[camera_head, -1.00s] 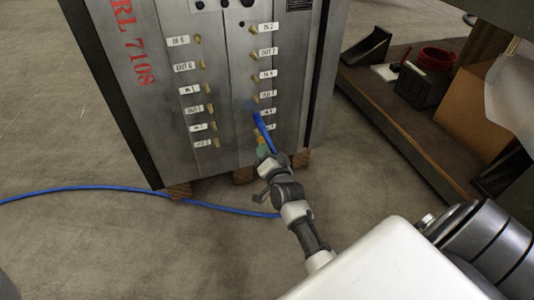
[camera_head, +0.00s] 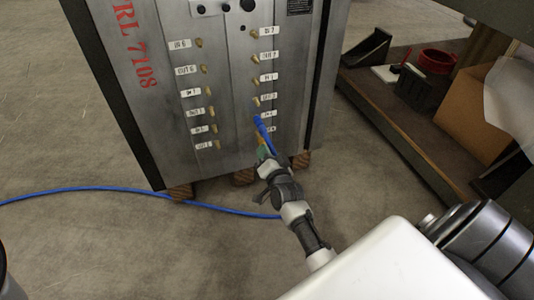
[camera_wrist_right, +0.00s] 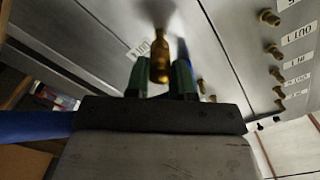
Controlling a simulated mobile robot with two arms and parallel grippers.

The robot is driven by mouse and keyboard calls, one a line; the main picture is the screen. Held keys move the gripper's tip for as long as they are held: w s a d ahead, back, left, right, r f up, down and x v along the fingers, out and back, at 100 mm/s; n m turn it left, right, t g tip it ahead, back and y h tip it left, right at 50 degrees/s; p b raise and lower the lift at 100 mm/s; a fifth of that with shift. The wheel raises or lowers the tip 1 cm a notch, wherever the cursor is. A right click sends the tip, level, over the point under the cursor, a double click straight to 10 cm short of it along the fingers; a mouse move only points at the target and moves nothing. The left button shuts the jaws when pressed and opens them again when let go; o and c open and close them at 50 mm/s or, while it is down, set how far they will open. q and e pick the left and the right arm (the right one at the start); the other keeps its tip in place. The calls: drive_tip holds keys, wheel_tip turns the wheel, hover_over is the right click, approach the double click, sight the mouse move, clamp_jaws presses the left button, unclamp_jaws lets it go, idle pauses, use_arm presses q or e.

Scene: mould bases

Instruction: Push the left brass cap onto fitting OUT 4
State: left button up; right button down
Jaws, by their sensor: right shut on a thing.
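My right gripper (camera_head: 262,150) is at the lower part of the grey machine panel's right column of fittings. In the wrist view my right gripper (camera_wrist_right: 160,82) is shut on a brass cap (camera_wrist_right: 160,62), its two green-and-dark fingers on either side. The cap's upper end points at a blurred brass piece near the panel; whether they touch, I cannot tell. The lowest fittings and labels in that column are partly hidden, and I cannot read which is OUT 4. My left gripper is not in view.
A blue hose (camera_head: 264,132) stands close to the right gripper at the panel. Another stretch of blue hose (camera_head: 95,187) lies on the floor. Brass fittings with white labels line the panel (camera_head: 228,110).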

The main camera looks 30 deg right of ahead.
drive_tip(key=shift+w, duration=0.2)
drive_tip(key=shift+w, duration=0.15)
drive_tip(key=shift+w+d, duration=0.1)
drive_tip(key=shift+w, duration=0.1)
drive_tip(key=shift+x, duration=1.05)
idle(0.8)
drive_tip(key=shift+c, duration=2.4)
unclamp_jaws()
